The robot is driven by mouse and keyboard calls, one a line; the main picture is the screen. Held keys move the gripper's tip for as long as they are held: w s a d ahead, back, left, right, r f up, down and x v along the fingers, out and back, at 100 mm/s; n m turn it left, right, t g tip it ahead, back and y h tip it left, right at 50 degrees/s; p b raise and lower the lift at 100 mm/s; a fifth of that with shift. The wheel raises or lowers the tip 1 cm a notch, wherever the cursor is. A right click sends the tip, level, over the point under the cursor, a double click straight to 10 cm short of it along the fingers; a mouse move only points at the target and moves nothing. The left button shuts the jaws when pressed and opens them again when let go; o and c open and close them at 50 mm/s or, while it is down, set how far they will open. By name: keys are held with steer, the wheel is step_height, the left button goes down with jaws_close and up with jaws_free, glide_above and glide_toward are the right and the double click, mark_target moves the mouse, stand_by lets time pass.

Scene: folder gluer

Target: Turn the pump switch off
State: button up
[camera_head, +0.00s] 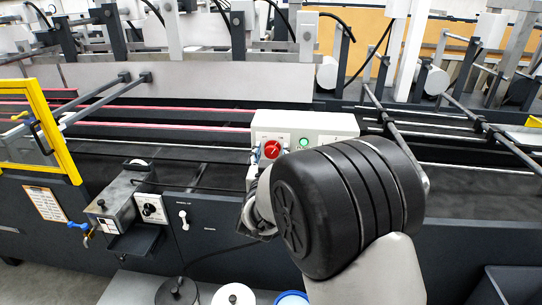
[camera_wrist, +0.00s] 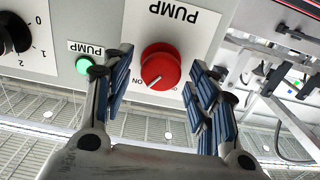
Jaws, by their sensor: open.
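The pump switch is a round red knob (camera_head: 271,149) on the front of a light grey control box (camera_head: 330,123). In the wrist view, which is upside down, the red knob (camera_wrist: 160,66) sits below a PUMP label, and its white mark points to the lower left, close to small lettering. A green PUMP lamp (camera_wrist: 84,65) beside it looks lit. My gripper (camera_wrist: 157,92) is open, its blue-padded fingers on the left and right of the knob, with gaps showing. In the head view my gripper (camera_head: 260,187) is just below the knob, partly hidden by my arm.
Another black dial (camera_wrist: 12,34) with numbers is at the wrist view's left edge. Below the box, the machine's dark front carries a small grey unit with a dial (camera_head: 151,209). Rods and a yellow frame (camera_head: 52,130) stand around the machine.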

steer(key=shift+c, duration=0.2)
steer(key=c, duration=1)
steer(key=n+p, duration=0.1)
steer(key=n, duration=0.2)
steer(key=shift+a+n+p, duration=0.1)
steer(key=shift+n+p, duration=0.2)
steer(key=shift+p, duration=0.05)
steer(key=n+p, duration=0.1)
steer(key=n, duration=0.2)
steer(key=shift+n+p, duration=0.3)
steer(key=n+p, duration=0.2)
steer(key=n, duration=0.4)
steer(key=shift+a+f+p, duration=0.1)
steer(key=shift+p, duration=0.25)
steer(key=shift+n, duration=0.4)
